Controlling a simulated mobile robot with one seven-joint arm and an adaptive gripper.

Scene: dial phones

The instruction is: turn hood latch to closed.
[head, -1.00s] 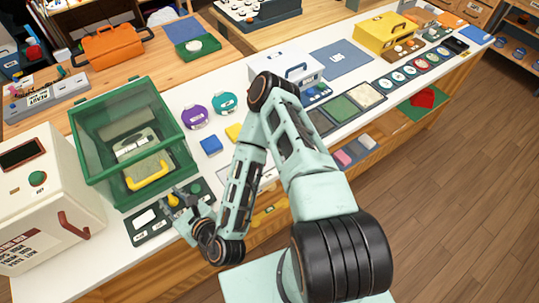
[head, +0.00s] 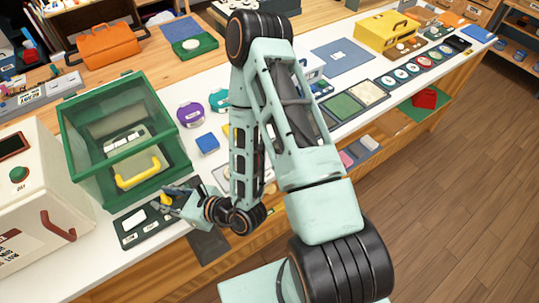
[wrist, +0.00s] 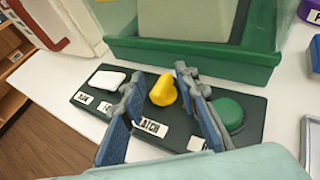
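The hood latch is a yellow knob (wrist: 163,91) on a dark panel (wrist: 75,93), above a white label that reads "ATCH" with its start hidden. The knob also shows in the head view (head: 167,197), partly behind my fingers. My gripper (wrist: 159,82) is open, with one blue-grey finger on each side of the knob. Gaps show between the knob and both fingers in the wrist view. The green hood (head: 125,145) with clear panes and a yellow handle (head: 138,170) stands just behind the panel.
A white switch (wrist: 106,80) lies left of the knob and a green button (wrist: 229,112) right of it, close to my right finger. A cream machine (head: 40,190) with a red handle stands left. Blue and purple items sit on the white counter right of the hood.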

